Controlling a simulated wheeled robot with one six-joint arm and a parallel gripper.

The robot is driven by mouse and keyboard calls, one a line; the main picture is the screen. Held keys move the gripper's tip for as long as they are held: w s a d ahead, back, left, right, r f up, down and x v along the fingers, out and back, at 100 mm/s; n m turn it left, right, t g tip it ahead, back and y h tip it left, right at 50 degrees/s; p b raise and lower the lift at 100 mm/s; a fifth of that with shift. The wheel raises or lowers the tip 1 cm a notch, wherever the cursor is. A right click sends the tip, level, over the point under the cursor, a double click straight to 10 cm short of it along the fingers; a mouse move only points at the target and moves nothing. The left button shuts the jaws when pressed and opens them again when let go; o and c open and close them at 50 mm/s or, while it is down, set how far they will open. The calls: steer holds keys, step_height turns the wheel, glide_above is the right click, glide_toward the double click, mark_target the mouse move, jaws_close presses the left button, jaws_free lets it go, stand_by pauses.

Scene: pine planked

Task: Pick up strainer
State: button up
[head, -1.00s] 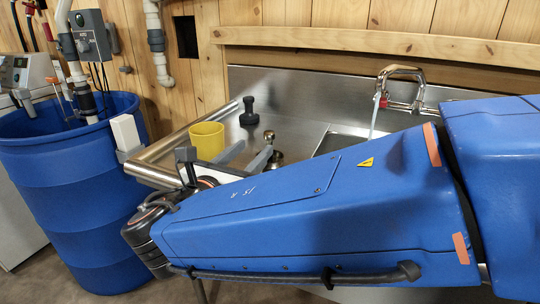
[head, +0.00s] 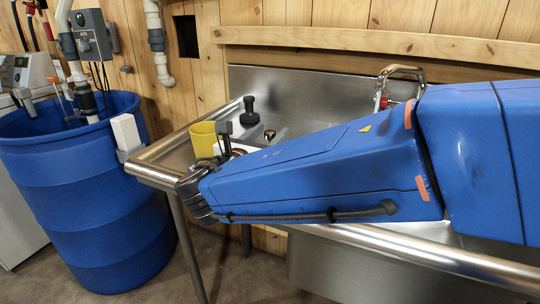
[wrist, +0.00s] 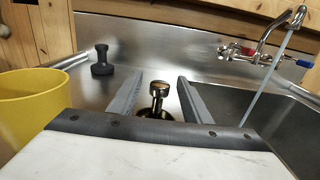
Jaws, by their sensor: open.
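The strainer (wrist: 158,93) is a small shiny metal piece with a round knob on top and a wider, dark base. It stands upright on the steel counter left of the sink basin. In the wrist view my gripper (wrist: 160,79) is open, with one grey finger on each side of the strainer and visible gaps on both sides. The lower part of the strainer is partly hidden by the gripper body. In the head view only the knob of the strainer (head: 269,134) shows above my arm, between the finger ends.
A yellow cup (wrist: 32,105) stands close on the left. A black stopper-like tool (wrist: 102,62) stands behind it. The sink basin (wrist: 262,108), with a running faucet (wrist: 281,32), is at the right. The steel backsplash (wrist: 170,45) rises behind. A blue barrel (head: 85,190) stands left of the counter.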

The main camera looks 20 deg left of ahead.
steer(key=shift+w, duration=0.2)
jaws_close()
steer(key=shift+r, duration=0.1)
